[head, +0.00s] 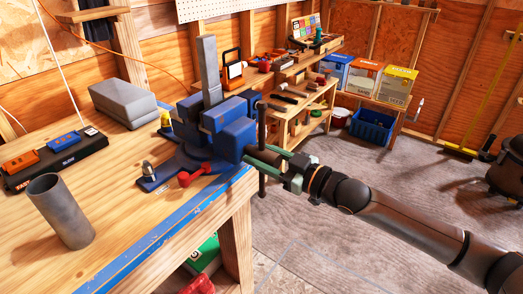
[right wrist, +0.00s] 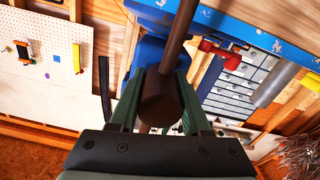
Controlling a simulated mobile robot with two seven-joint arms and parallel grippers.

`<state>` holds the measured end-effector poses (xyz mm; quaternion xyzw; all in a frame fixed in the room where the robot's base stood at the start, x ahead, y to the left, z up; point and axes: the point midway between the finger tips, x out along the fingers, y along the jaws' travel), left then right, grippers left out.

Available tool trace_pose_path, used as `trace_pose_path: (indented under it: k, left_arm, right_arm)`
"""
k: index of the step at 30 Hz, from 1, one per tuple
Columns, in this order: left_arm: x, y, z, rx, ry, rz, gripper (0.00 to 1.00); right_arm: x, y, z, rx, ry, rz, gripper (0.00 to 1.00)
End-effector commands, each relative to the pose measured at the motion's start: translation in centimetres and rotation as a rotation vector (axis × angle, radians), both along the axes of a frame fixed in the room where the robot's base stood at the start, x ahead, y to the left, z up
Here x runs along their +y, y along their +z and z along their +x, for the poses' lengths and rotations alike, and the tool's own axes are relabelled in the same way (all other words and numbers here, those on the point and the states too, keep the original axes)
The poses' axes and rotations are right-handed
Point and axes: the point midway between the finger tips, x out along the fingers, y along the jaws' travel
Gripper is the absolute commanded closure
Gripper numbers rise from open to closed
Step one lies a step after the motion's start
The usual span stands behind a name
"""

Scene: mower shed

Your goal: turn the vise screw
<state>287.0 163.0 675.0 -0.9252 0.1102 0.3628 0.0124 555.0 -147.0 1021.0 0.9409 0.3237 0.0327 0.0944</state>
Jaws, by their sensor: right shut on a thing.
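The blue vise (head: 236,136) is mounted at the front right edge of the wooden workbench, with a grey bar clamped upright in its jaws (head: 209,70). A dark handle bar (head: 262,135) stands near upright at the outer end of the vise screw. My right gripper (head: 254,157) reaches in from the right and is shut on the screw end. In the right wrist view, its green fingers lie on either side of the round brown screw head (right wrist: 160,105), with the bar (right wrist: 181,38) running up from it. My left gripper is not in view.
On the bench (head: 105,185) are a grey tube (head: 60,212), a grey block (head: 122,100), a red-knobbed part (head: 194,175) and a dark tray (head: 55,160). Shelves with boxes (head: 362,78) and a blue crate (head: 372,126) stand behind. The floor at right is mostly clear.

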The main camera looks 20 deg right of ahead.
Motion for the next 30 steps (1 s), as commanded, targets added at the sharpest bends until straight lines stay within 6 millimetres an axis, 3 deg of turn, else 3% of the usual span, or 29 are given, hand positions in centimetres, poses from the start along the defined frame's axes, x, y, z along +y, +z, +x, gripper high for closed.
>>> trace_pose_path:
  k: [6, 30]
  left_arm:
    - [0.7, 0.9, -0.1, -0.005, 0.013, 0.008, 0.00]
    - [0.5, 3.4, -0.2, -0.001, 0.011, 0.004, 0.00]
  right_arm:
    - [0.0, 0.3, 0.0, -0.129, 0.000, -0.164, 1.00]
    - [0.0, 0.3, 0.1, -0.591, -0.003, -0.750, 1.00]
